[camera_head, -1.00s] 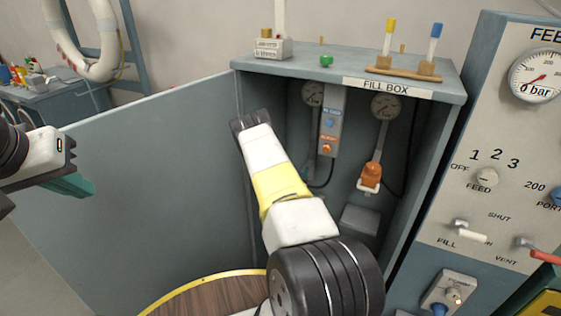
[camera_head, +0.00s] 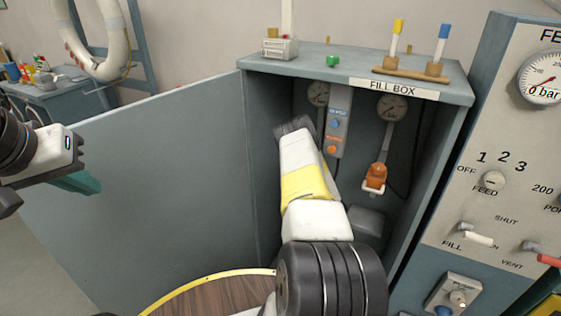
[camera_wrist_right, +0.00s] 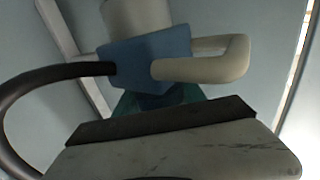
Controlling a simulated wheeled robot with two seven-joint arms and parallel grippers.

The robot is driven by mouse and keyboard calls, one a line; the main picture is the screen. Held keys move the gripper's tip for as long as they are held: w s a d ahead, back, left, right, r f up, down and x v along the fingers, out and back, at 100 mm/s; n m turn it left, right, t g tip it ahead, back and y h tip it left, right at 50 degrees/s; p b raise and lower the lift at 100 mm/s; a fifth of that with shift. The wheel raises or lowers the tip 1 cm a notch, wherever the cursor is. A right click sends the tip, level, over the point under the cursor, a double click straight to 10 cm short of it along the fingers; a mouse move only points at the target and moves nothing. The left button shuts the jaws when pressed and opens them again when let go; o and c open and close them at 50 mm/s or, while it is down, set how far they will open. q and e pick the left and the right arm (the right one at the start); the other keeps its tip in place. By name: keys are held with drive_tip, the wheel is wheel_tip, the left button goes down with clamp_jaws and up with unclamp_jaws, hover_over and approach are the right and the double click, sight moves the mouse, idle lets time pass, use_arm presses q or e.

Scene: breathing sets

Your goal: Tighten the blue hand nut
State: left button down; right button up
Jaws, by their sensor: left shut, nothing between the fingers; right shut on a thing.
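In the right wrist view a blue fitting (camera_wrist_right: 148,55) with a cream loop handle (camera_wrist_right: 232,58) fills the upper middle. My right gripper's teal fingers (camera_wrist_right: 158,102) are shut at its near side, on the blue hand nut; the nut itself is mostly hidden and its outline cannot be told from the fitting. In the head view my right arm's white and yellow wrist reaches into the fill box (camera_head: 420,90), and its blurred dark end hides the fitting and the fingers. My left gripper (camera_head: 82,182), with teal fingers, is shut and empty at the left, away from the box.
An orange fitting (camera_head: 376,176) hangs in the box, right of a grey post (camera_head: 338,110) with blue and orange marks. The open door panel (camera_head: 165,170) stands at the left. A control panel (camera_head: 490,150) stands at the right. A black hose (camera_wrist_right: 50,75) curves beside the fitting.

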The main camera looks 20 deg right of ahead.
drive_tip(key=shift+a+n+y, duration=0.1)
drive_tip(key=shift+n+y, duration=0.3)
drive_tip(key=shift+y, duration=0.1)
drive_tip(key=o, duration=1.4)
drive_tip(key=shift+c, duration=0.2)
drive_tip(key=s+d, duration=0.1)
drive_tip(key=s, duration=0.6)
drive_tip(key=shift+s+d, duration=0.15)
drive_tip(key=shift+s, duration=0.15)
